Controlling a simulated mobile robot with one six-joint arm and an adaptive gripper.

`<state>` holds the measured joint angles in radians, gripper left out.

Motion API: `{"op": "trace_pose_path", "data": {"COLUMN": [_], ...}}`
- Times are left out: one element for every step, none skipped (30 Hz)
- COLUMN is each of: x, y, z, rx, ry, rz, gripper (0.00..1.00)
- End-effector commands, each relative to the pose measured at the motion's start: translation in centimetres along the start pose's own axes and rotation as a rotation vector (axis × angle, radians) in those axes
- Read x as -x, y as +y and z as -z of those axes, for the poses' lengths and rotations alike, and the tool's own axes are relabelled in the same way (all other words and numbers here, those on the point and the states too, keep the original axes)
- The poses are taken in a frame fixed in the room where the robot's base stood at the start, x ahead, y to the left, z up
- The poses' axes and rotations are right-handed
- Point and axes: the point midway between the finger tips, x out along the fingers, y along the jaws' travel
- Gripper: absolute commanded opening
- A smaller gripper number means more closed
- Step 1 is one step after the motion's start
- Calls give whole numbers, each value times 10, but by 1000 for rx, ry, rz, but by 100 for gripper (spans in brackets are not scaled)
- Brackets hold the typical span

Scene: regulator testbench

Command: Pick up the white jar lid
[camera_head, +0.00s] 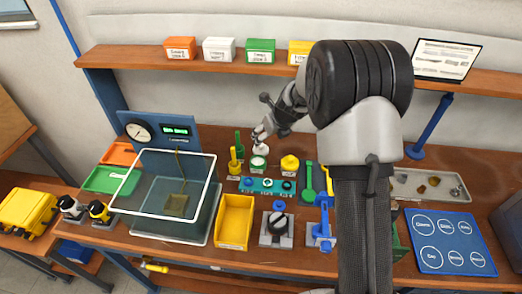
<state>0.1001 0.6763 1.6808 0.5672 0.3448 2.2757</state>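A small white round piece (261,150), which looks like the white jar lid, is at the back middle of the bench. My gripper (262,135) is right above it, reaching down from the upper right. The fingertips are close to the white piece or touching it; I cannot tell which. The fingers are too small to show whether they are open or shut. A small jar with a green and white top (258,163) is just in front of the white piece.
Green and yellow upright parts (237,157) stand left of the gripper, and a yellow jar (290,163) stands to its right. A clear tank (165,200), a yellow bin (234,220) and a blue mat (451,243) lie around. A shelf (135,55) with small boxes runs behind.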

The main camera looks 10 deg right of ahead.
Motion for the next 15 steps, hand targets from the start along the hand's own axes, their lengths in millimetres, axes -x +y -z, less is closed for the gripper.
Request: {"op": "trace_pose_path", "data": {"x": [-16, -22, -30, -36, -41, -47, -51, -54, -58, -59, -61, -62, -63, -65, -70], "y": [0, 1, 1, 1, 1, 1, 1, 1, 1, 1, 1, 1, 1, 0, 0], "z": [2, 2, 2, 2, 2, 1, 1, 1, 1, 0, 0, 0, 0, 0, 1], "rx": [2, 2, 3, 2, 2, 2, 2, 2, 2, 2, 3, 3, 3, 3, 4], "ry": [1, 1, 1, 1, 1, 0, 0, 0, 0, 0, 0, 0, 0, 0, 0], "rz": [-1, -1, -1, -1, -1, -1, -1, -1, -1, -1, -1, -1, -1, -1, -1], "gripper": [70, 70, 70, 70, 70, 70, 70, 70, 70, 70, 70, 70, 70, 70, 70]}}
